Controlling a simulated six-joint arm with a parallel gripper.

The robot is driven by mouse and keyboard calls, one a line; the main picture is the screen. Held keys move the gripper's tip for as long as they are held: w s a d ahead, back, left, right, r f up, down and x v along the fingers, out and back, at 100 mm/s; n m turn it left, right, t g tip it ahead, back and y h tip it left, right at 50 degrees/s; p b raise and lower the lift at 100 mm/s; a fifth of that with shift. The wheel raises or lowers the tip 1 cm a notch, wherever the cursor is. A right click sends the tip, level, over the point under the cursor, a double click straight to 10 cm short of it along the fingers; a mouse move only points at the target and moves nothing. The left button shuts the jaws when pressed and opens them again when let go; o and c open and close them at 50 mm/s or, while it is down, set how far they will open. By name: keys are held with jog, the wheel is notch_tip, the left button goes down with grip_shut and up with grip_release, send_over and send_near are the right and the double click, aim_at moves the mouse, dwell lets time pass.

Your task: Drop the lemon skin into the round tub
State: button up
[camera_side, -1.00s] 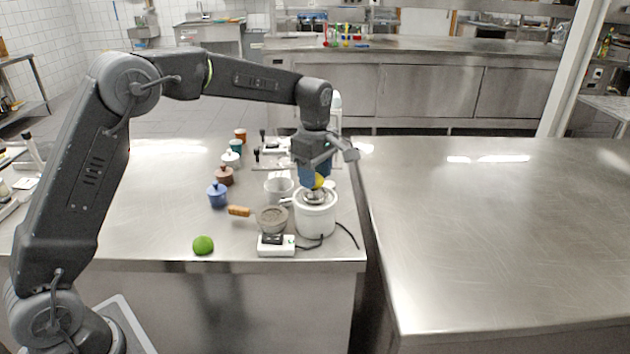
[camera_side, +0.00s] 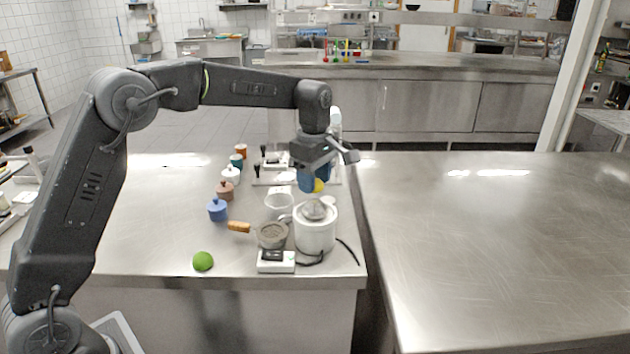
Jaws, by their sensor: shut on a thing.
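My gripper (camera_side: 313,184) has blue fingers and is shut on the yellow lemon skin (camera_side: 319,186), of which only a small part shows between and below the fingers. It holds the skin a little above the white citrus juicer (camera_side: 316,235), apart from the juicer's grey cone (camera_side: 315,209). A white round open tub (camera_side: 279,206) stands on the steel counter just left of and behind the juicer; whether it is the task's tub I cannot tell for sure.
A strainer (camera_side: 271,235) with a wooden handle sits by a small white scale (camera_side: 276,261), left of the juicer. A green lime (camera_side: 203,261) lies at the front. Several lidded pots, including a blue one (camera_side: 218,210), line the left. The right counter (camera_side: 490,240) is clear.

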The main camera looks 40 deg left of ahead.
jog(key=shift+w+a+f, duration=0.1)
jog(key=shift+a+f, duration=1.15)
jog(key=shift+a, duration=0.95)
jog(key=shift+w+a+f, duration=0.1)
jog(key=shift+a+f, duration=1.15)
jog(key=shift+a, duration=0.9)
jog(key=shift+w+a+f, duration=0.1)
jog(key=shift+a+f, duration=1.15)
jog(key=shift+a, duration=0.95)
jog(key=o, duration=0.9)
jog(key=shift+o, duration=0.2)
jog(key=o, duration=0.3)
jog(key=shift+o, duration=0.2)
jog(key=shift+r, duration=2)
